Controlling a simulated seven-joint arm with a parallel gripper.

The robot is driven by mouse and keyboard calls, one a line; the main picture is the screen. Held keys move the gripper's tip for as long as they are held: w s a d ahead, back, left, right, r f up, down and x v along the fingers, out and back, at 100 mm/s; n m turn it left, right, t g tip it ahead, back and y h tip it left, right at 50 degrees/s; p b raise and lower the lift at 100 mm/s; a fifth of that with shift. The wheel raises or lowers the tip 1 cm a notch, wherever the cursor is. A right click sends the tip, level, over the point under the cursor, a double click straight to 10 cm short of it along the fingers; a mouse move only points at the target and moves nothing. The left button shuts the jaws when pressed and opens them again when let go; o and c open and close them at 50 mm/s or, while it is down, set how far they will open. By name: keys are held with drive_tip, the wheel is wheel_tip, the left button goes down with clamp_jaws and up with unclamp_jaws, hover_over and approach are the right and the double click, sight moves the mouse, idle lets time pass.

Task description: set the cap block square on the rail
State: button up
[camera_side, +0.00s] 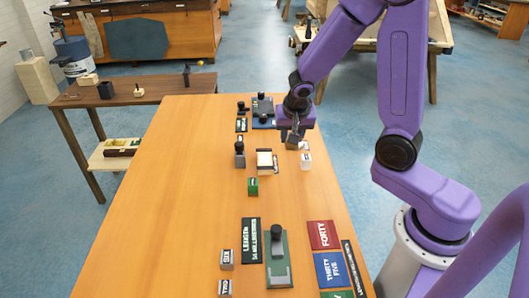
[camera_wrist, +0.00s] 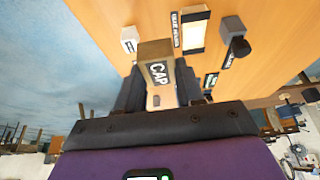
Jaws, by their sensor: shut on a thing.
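The cap block (camera_wrist: 155,70) is a small wooden block with a dark label reading CAP, seen in the wrist view between my two dark fingers. My gripper (camera_wrist: 160,88) is shut on it. In the side view my gripper (camera_side: 293,133) is at the table's far right part, with the block (camera_side: 291,145) at its fingertips, partly hidden. I cannot tell for sure which piece is the rail. A pale block with dark edges (camera_side: 264,159) stands left of and nearer than my gripper; it also shows in the wrist view (camera_wrist: 193,36).
A white lettered cube (camera_side: 306,161) stands close by my gripper, near the right edge. A blue plate fixture (camera_side: 263,112) is behind. Labelled plates (camera_side: 328,269) lie in front. The table's left side is clear.

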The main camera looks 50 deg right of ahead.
drive_tip(key=w+f, duration=0.2)
drive_tip(key=w, duration=0.1)
drive_tip(key=w+f, duration=0.3)
drive_tip(key=w, duration=0.1)
drive_tip(key=w+d+f, duration=0.1)
drive_tip(key=w+f, duration=0.2)
drive_tip(key=w, duration=0.1)
drive_tip(key=shift+d+f, duration=0.1)
drive_tip(key=shift+f, duration=0.15)
drive_tip(key=shift+w+f, duration=0.1)
drive_tip(key=shift+f, duration=1.55)
drive_tip(key=shift+f, duration=0.15)
drive_tip(key=o, duration=1)
drive_tip(key=v, duration=1.2)
drive_tip(key=shift+r, duration=0.2)
